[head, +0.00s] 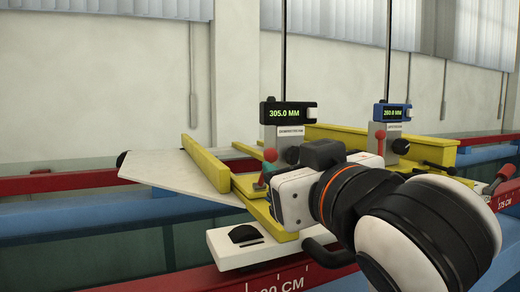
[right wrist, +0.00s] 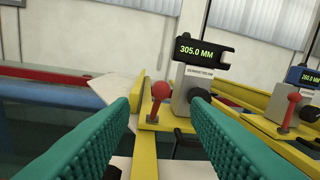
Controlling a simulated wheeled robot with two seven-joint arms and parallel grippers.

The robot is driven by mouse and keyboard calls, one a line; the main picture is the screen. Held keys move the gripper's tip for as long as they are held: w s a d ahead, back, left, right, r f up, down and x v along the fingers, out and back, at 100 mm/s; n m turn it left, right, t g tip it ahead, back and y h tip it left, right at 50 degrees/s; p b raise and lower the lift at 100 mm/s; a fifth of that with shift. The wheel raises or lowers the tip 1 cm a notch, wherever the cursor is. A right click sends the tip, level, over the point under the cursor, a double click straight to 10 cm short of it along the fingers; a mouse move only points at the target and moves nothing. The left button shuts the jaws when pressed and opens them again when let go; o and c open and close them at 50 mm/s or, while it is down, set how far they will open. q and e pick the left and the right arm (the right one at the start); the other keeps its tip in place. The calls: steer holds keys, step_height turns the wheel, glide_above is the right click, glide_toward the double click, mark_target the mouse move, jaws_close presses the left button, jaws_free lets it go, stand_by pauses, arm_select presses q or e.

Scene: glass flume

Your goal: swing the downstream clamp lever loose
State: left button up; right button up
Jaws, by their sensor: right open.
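A clamp lever with a red ball knob (right wrist: 160,90) stands about upright at the foot of the gauge reading 305.0 MM (right wrist: 201,51). In the head view the red knob (head: 269,155) shows just beyond my right gripper (head: 266,174). In the right wrist view the gripper's two green ribbed fingers are wide apart, with the knob seen between their tips; I cannot tell whether either touches it. A second red-knobbed lever (right wrist: 292,99) stands by the blue gauge (head: 392,116) to the right. My left gripper is out of view.
Yellow carriage frames (head: 205,163) sit on the flume's red and blue rails (head: 60,184). A pale sloping plate (head: 172,170) lies left of the levers. Thin vertical rods rise from the gauges.

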mark_target(274, 156)
steer(key=p+x, duration=0.2)
steer(key=x, duration=0.1)
steer(key=shift+w+r, duration=0.3)
steer(key=shift+r, duration=0.05)
steer(key=p+x, duration=0.1)
steer(key=x, duration=0.2)
steer(key=p+x, duration=0.2)
steer(key=x, duration=0.1)
steer(key=shift+f, duration=0.2)
steer(key=shift+w+a, duration=0.1)
steer(key=shift+w, duration=0.25)
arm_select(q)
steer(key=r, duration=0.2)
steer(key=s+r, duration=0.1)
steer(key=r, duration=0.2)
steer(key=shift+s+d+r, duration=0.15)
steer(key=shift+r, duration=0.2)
arm_select(e)
steer(key=shift+s, duration=0.1)
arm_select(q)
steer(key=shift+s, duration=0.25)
arm_select(e)
steer(key=shift+f, duration=0.1)
jaws_close()
